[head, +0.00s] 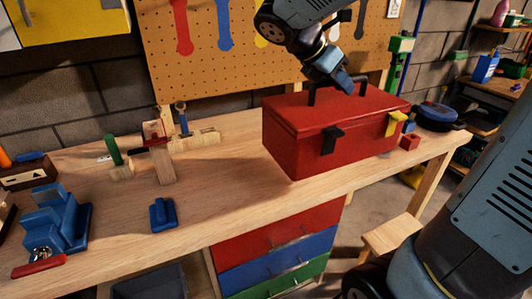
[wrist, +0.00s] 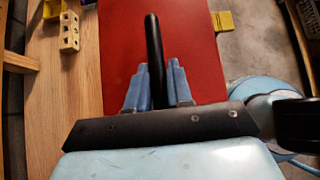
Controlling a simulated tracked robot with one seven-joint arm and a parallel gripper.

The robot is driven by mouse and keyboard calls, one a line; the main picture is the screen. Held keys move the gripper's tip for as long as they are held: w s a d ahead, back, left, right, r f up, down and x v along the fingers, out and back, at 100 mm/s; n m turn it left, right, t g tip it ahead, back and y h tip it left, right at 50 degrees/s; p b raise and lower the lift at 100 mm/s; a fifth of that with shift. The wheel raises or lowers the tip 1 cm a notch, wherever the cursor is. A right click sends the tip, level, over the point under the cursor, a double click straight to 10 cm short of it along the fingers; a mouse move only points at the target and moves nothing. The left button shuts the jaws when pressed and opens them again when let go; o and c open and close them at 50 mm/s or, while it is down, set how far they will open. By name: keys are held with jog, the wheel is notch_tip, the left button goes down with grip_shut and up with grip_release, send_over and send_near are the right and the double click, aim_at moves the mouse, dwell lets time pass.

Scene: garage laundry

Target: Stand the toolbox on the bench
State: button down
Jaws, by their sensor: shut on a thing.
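The red toolbox (head: 300,140) is upright at the right part of the wooden bench (head: 220,190), close to its front edge. It has a black handle on top, one black latch and one yellow latch. I cannot tell whether its base touches the bench top or hangs slightly above it. My gripper (head: 337,84) is above the lid, shut on the handle. In the wrist view the blue fingers of my gripper (wrist: 158,82) are on both sides of the black handle (wrist: 153,40), with the red lid (wrist: 196,45) below.
A small red block (head: 410,142) and a blue round pan-like thing (head: 440,115) are right of the toolbox. A wooden clamp-like thing (head: 160,160), a blue block (head: 163,212) and a blue vise (head: 58,222) stand left. Bench between them is clear. A stool (head: 390,234) stands in front.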

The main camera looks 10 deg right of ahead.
jog(key=shift+a, duration=0.15)
jog(key=w+f, duration=1.3)
jog(key=w, duration=0.1)
jog(key=shift+a, duration=0.2)
jog(key=c, duration=1)
grip_release()
